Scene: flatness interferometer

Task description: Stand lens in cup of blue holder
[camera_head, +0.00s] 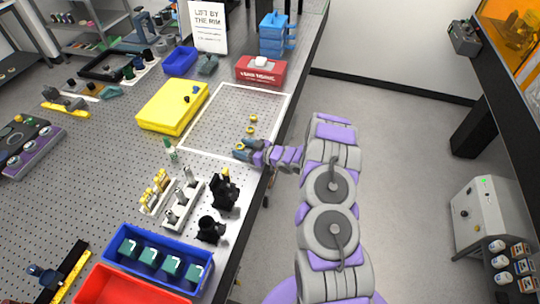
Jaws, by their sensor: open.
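My gripper (245,150) is open at the right edge of the perforated table, low over the near right corner of a white-outlined area. A small yellow piece shows at its fingertips; I cannot tell whether it is a lens or whether the fingers touch it. Two small yellow-rimmed round pieces (252,124), possibly lenses, lie just beyond the gripper inside the outline. A blue stepped stand (273,36) with projecting parts stands at the far end of the table; it may be the blue holder, but no cup can be made out at this size.
A yellow case (172,107) lies left of the outlined area. A red box (261,70) and a white sign (208,27) stand behind it. Black mounts (222,190), a white rack (183,205) and a blue tray (158,260) stand nearer. The outlined area is mostly clear.

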